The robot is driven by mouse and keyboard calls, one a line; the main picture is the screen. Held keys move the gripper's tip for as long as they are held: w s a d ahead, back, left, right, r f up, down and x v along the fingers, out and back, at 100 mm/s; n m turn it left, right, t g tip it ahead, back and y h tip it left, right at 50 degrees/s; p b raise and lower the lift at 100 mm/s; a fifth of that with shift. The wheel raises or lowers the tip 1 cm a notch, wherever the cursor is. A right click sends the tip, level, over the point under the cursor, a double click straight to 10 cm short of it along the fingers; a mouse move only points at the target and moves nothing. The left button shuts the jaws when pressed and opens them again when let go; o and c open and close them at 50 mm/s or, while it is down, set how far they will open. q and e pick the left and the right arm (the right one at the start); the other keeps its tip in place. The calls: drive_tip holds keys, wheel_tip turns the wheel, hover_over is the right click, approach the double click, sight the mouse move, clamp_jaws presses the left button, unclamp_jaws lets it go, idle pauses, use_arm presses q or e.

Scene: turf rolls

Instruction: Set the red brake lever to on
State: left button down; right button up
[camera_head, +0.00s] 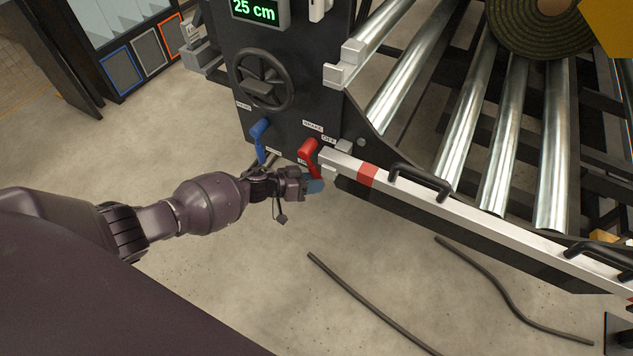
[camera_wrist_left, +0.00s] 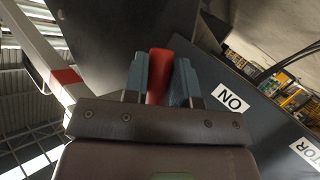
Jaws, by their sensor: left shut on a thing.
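The red brake lever (camera_head: 309,152) is on the dark machine panel, below a BRAKE label and beside an OFF label in the head view. Its lower end reaches down to my left gripper (camera_head: 315,186). In the left wrist view the red lever (camera_wrist_left: 158,75) lies between the two blue-grey fingers of my left gripper (camera_wrist_left: 163,82), which is shut on it. An ON label (camera_wrist_left: 230,98) shows right of the fingers. My right gripper is not in view.
A blue lever (camera_head: 259,138) and a black handwheel (camera_head: 262,82) are left of the red lever. A white rail (camera_head: 410,189) with black handles runs to the right, near my gripper. Metal rollers (camera_head: 467,130) and a turf roll (camera_head: 540,22) are behind it. Dark hoses lie on the floor.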

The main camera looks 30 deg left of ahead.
use_arm(q)
drive_tip(key=a+y+p, duration=0.1)
drive_tip(key=a+m+y+p, duration=0.1)
drive_tip(key=a, duration=0.1)
drive_tip(key=a+m+g+y+p, duration=0.1)
drive_tip(key=shift+w+a+f+y+p, duration=0.1)
drive_tip(key=shift+a+f+y+p, duration=0.05)
drive_tip(key=shift+f+y+p, duration=0.2)
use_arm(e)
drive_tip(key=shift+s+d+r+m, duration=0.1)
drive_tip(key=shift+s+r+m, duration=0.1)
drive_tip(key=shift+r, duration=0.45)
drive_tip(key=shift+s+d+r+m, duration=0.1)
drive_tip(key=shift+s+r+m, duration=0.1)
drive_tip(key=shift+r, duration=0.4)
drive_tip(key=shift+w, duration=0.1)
use_arm(q)
drive_tip(key=c, duration=1.2)
unclamp_jaws()
drive_tip(key=shift+a, duration=0.1)
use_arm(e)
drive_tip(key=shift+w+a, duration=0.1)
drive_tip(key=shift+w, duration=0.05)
use_arm(q)
drive_tip(key=shift+r, duration=0.1)
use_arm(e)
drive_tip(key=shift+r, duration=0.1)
